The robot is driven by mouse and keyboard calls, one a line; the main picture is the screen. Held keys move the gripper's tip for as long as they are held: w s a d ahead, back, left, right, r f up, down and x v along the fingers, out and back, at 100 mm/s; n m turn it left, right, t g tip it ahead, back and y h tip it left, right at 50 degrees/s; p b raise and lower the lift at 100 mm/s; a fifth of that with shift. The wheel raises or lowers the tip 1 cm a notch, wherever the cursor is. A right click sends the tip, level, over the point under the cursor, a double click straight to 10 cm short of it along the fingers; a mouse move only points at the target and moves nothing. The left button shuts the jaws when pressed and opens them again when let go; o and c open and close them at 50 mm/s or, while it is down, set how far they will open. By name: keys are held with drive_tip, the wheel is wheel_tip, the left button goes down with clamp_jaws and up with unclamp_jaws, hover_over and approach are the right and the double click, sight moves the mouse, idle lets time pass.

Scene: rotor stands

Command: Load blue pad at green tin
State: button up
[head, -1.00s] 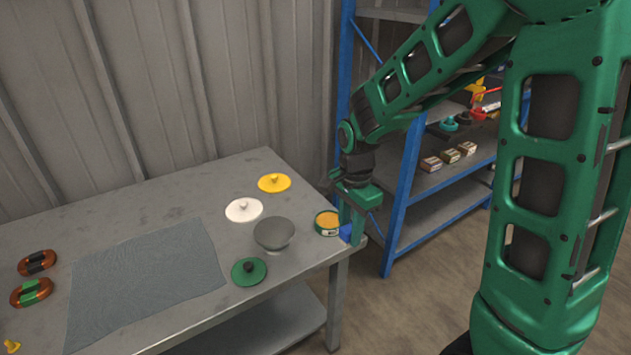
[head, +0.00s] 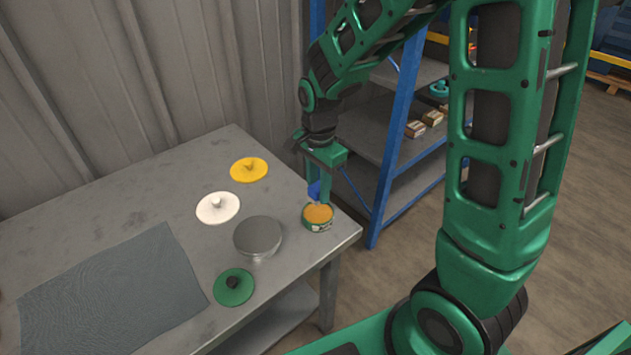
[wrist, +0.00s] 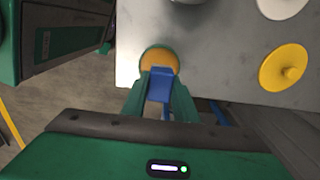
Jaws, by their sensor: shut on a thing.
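The green tin (head: 318,222) stands on the table near its right corner, open, with an orange-tan fill showing at the top. It also shows in the wrist view (wrist: 146,54), partly covered by the pad. My gripper (head: 318,192) is shut on the blue pad (wrist: 159,84) and holds it above the tin's back side. In the head view the blue pad (head: 314,190) shows between the fingers, close over the tin. Whether the pad touches the fill cannot be told.
A grey bowl-like dish (head: 257,236) stands left of the tin. Green (head: 233,287), white (head: 218,208) and yellow (head: 248,169) knobbed lids lie nearby. A grey mat (head: 110,295) covers the left of the table (head: 130,185). A blue-framed shelf (head: 392,140) stands behind the right end.

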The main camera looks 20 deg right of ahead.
sight(318, 213)
drive_tip(key=shift+f, duration=2.2)
drive_tip(key=shift+s+f, duration=0.15)
drive_tip(key=shift+f, duration=0.4)
idle(0.5)
drive_tip(key=shift+r, duration=3.55)
